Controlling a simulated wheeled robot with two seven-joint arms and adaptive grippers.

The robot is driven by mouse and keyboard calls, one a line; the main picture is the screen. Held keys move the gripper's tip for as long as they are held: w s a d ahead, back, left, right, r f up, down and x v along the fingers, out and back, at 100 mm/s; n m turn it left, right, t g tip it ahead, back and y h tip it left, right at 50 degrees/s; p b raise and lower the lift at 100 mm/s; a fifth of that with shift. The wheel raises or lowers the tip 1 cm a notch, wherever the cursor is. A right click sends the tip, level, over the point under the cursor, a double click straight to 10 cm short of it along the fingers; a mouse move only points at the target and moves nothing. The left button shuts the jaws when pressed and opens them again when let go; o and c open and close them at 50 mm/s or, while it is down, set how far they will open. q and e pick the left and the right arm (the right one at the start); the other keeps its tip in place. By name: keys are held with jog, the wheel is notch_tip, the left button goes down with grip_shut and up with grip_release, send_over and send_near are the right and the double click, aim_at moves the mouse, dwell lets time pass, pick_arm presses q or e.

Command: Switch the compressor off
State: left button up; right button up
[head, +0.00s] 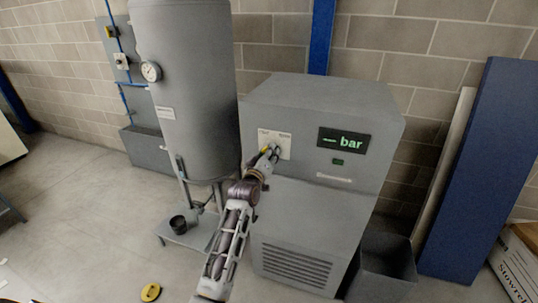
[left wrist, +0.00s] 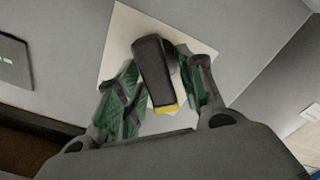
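The compressor (head: 325,135) is a grey cabinet against the brick wall, with a dark display (head: 343,141) reading "— bar" in green. On its front is a pale switch plate (head: 285,143), which fills the middle of the left wrist view (left wrist: 118,48). A dark knob (left wrist: 154,68) with a yellow tip stands on that plate. My left gripper (head: 269,152) is at the plate. In the left wrist view its green-padded fingers (left wrist: 160,85) lie on either side of the knob. I cannot tell whether both touch it. My right gripper is not in view.
A grey tank (head: 185,90) with a gauge (head: 151,71) stands left of the compressor. A grey bin (head: 385,265) and a blue panel (head: 478,170) are at its right. A yellow disc (head: 150,292) lies on the floor. The floor at left is mostly clear.

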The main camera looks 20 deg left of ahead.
pick_arm(q)
jog(key=shift+f, duration=0.1)
dwell(0.3)
jog(key=s, duration=1.2)
jog(key=shift+a, duration=0.2)
dwell(0.4)
dwell(0.4)
